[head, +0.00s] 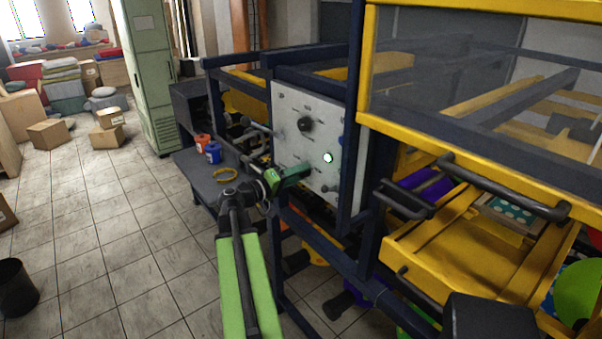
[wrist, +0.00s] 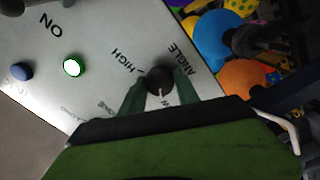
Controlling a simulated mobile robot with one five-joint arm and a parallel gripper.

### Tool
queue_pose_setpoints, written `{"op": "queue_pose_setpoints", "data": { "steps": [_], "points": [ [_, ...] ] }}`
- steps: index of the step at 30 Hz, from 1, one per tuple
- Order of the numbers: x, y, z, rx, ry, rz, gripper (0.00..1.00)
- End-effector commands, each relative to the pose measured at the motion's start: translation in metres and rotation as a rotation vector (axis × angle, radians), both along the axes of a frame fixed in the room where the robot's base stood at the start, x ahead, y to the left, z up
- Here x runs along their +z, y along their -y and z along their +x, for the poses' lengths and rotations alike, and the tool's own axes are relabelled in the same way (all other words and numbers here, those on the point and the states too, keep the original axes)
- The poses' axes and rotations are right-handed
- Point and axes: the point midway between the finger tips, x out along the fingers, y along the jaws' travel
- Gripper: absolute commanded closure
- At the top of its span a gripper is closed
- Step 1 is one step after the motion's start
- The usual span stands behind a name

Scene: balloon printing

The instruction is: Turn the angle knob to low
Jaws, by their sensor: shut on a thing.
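The angle knob (wrist: 160,80) is a dark round knob on a pale panel in the wrist view. "ANGLE" and "HIGH" are printed beside it, and part of another label shows between my fingers. Its white mark points down in the picture, toward my gripper and close to that partly hidden label. My gripper (wrist: 161,97) has one green finger on each side of the knob and is shut on it. In the head view my green gripper (head: 306,171) is at the lower part of the panel (head: 290,100). It hides the angle knob there.
Another black knob (head: 305,124) sits higher on the panel. A lit green-white button (head: 328,157) and a blue button (wrist: 22,71) are near "ON". The yellow machine frame (head: 470,235) stands right of the panel. A dark table (head: 195,168) with cups is left. Tiled floor is open at left.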

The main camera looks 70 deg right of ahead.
Motion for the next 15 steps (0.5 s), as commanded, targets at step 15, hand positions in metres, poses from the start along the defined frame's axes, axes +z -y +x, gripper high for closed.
{"op": "queue_pose_setpoints", "data": {
  "steps": [15],
  "points": [
    [-0.002,-0.0013,-0.0012,-0.004,-0.122,0.085,1.0]
  ]
}}
